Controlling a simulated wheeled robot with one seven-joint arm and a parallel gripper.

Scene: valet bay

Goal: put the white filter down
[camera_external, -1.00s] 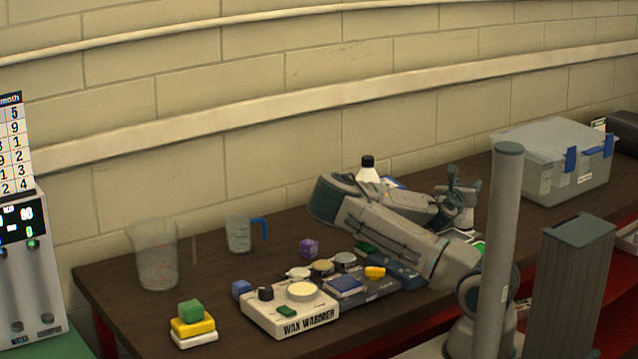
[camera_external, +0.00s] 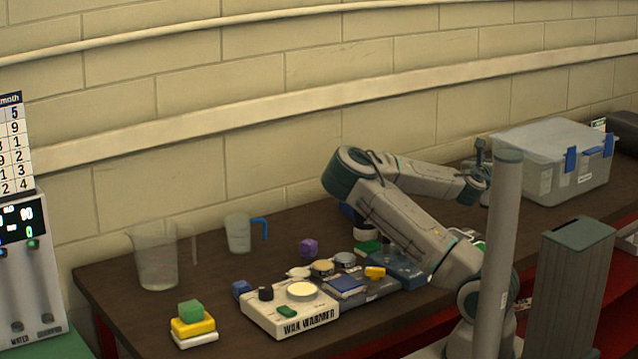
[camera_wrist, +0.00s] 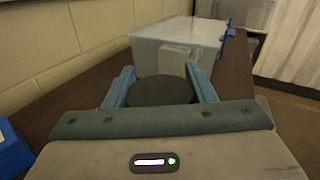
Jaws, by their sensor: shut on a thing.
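My gripper (camera_wrist: 160,82) is shut, with its two blue-grey fingers on either side of a round thing. I take this to be the white filter (camera_wrist: 160,91); only its dark round face shows in the wrist view, and its white part is hidden. In the external view my gripper (camera_external: 482,172) is at the right end of the bench, left of the clear lidded box, partly behind my grey column. The held thing cannot be made out there. I cannot tell how far it is from the bench top.
The clear box with blue latches (camera_external: 556,165) stands close beyond my gripper; it also shows in the wrist view (camera_wrist: 160,52). A blue thing (camera_wrist: 10,148) is at lower left. The wax warmer (camera_external: 290,311), jugs (camera_external: 157,262) and small blocks (camera_external: 192,328) stand further left.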

